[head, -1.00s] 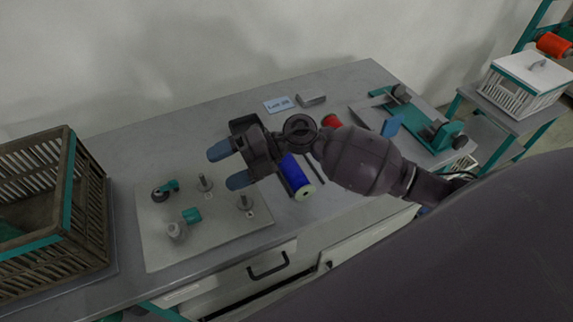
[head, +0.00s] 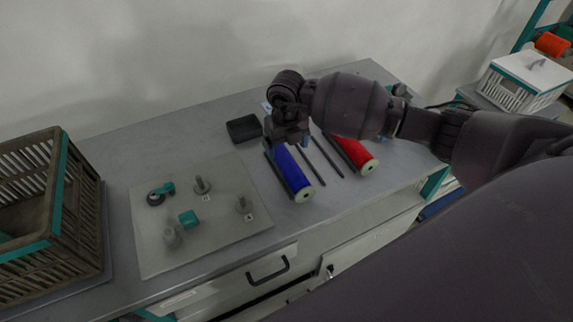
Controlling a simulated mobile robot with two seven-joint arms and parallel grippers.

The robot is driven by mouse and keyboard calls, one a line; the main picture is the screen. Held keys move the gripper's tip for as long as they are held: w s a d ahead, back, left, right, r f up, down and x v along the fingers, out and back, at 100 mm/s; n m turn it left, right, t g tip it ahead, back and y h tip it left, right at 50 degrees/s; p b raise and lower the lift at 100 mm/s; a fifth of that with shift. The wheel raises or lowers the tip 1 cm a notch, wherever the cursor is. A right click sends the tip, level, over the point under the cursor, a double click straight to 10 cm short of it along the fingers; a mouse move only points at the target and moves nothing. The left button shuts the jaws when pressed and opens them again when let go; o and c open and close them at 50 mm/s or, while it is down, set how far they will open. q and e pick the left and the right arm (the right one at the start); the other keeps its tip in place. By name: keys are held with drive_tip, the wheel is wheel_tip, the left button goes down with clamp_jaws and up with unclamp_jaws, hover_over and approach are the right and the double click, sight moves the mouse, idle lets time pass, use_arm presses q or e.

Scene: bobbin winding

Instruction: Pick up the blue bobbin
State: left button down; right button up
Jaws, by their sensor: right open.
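The blue bobbin (head: 291,172) lies on its side on the grey table, in a narrow holder, with its pale near end facing me. My right gripper (head: 287,143) points down over the bobbin's far end, its fingers open toward either side. The gripper hides that far end, and I cannot tell whether the fingers touch the bobbin. My left gripper is not in view.
A red bobbin (head: 352,151) lies to the right, past thin dark bars. A small black tray (head: 244,128) is left of my gripper. A board (head: 215,217) with pegs and teal parts lies left, beside a slatted crate (head: 86,213).

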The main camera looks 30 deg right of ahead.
sight(287, 159)
drive_tip(key=shift+s+f, duration=0.1)
drive_tip(key=shift+f, duration=1.4)
wheel_tip(287, 159, down, 4)
drive_tip(key=shift+f+b, duration=0.1)
drive_tip(key=shift+b, duration=0.2)
drive_tip(key=c, duration=1.1)
drive_tip(key=shift+r, duration=0.55)
wheel_tip(287, 159, up, 18)
drive_tip(key=shift+f+p, duration=0.2)
drive_tip(key=shift+p, duration=0.8)
drive_tip(key=shift+r, duration=0.6)
drive_tip(key=shift+c, duration=0.2)
drive_tip(key=shift+r, duration=0.15)
